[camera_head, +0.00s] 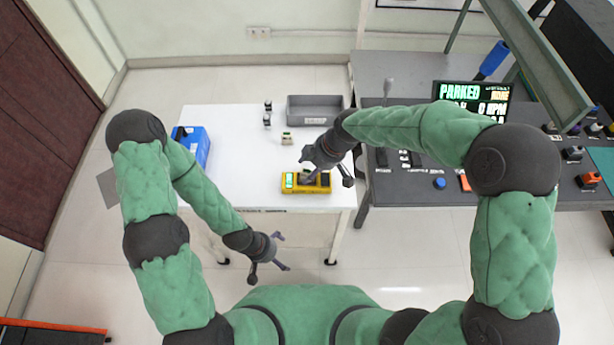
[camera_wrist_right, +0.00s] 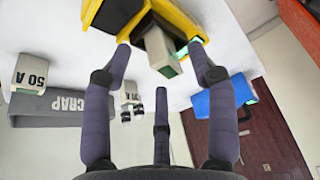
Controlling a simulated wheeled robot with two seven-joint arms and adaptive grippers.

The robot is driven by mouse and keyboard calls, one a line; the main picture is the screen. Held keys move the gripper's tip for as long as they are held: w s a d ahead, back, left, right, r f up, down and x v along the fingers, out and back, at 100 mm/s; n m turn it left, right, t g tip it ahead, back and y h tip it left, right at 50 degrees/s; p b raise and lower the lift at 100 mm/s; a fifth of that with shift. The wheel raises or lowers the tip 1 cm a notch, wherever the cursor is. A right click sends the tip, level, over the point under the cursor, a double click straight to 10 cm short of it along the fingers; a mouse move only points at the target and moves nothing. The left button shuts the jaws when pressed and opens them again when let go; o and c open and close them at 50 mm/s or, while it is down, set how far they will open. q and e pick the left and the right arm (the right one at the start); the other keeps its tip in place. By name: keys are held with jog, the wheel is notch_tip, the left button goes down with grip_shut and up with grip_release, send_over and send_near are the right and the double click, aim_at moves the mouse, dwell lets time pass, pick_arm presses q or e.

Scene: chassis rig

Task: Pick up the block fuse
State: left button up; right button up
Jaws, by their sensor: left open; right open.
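A yellow tester-like device (camera_head: 319,189) with a green display lies near the front edge of the white table. In the right wrist view, a beige block (camera_wrist_right: 157,48) sits at the yellow device (camera_wrist_right: 187,17), between my spread fingertips; contact cannot be told. My right gripper (camera_head: 326,174) is open over the yellow device. My left gripper (camera_head: 271,262) is open and empty in front of the table, low.
A grey bin (camera_head: 315,120) stands at the table's back right; it reads "SCRAP" in the right wrist view (camera_wrist_right: 52,117). A blue box (camera_head: 190,146) stands at the left edge. Two small dark-and-white cylinders (camera_head: 267,120) stand behind. A dark bench (camera_head: 400,70) adjoins right.

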jog(key=shift+x, duration=0.9)
jog(key=shift+s, duration=0.1)
grip_shut()
jog(key=shift+r, duration=0.1)
